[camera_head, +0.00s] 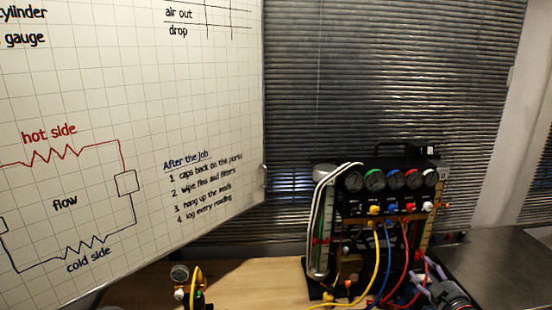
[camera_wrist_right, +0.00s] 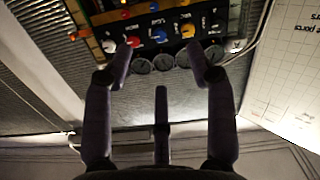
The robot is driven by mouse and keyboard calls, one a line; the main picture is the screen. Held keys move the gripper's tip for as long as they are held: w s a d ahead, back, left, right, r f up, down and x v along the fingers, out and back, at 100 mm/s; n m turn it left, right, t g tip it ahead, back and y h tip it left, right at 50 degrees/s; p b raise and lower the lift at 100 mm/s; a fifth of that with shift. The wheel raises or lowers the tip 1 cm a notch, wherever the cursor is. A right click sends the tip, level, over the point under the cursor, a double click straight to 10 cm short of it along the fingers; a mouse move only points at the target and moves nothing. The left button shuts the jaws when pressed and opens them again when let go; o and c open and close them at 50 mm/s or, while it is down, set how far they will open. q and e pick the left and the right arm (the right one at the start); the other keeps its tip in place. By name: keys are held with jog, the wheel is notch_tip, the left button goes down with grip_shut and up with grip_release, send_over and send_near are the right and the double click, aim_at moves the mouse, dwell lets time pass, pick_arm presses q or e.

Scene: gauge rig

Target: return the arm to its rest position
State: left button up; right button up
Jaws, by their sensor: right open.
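My right gripper (camera_head: 431,272) shows at the bottom right of the head view, in front of the lower right part of the gauge rig (camera_head: 388,205). In the right wrist view the gripper (camera_wrist_right: 162,48) has its dark purple fingers spread wide with nothing between them. The rig's panel, with its coloured knobs and dials (camera_wrist_right: 160,62), appears upside down beyond the fingertips. I cannot tell whether a finger touches a hose. My left gripper is not in view.
Yellow, blue and red hoses (camera_head: 378,265) hang from the rig close to my right gripper. A small gauge fitting (camera_head: 180,274) stands on the wooden bench (camera_head: 245,280) at left. A whiteboard (camera_head: 130,110) and blinds (camera_head: 400,70) are behind. A grey worktop (camera_head: 500,262) lies right.

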jog(key=s+a+f+m+g+b, duration=0.1)
jog(key=s+a+f+m+g, duration=0.1)
jog(key=a+f, duration=0.6)
jog(key=s+a+f+m+g+y+b, duration=0.1)
jog(key=s+a+f+g, duration=0.25)
jog(key=f, duration=0.85)
jog(key=s+a+f+m+g+b, duration=0.1)
jog(key=s+a+f+m+g, duration=0.1)
jog(key=a+f, duration=0.7)
jog(key=s+a+f+g+b, duration=0.1)
jog(key=s+a+f+g, duration=0.2)
jog(key=s+f, duration=0.3)
jog(key=s+a+f+m+g+y+b, duration=0.1)
jog(key=s+a+f+g, duration=0.2)
jog(key=s, duration=0.8)
jog(key=s+a+f+m+g+b, duration=0.1)
jog(key=s+a+f+g, duration=0.2)
jog(key=s+a+f, duration=0.4)
notch_tip(320, 180, down, 2)
jog(key=shift+s+f+y, duration=0.2)
jog(key=shift+s+y, duration=0.2)
jog(key=shift+s, duration=0.55)
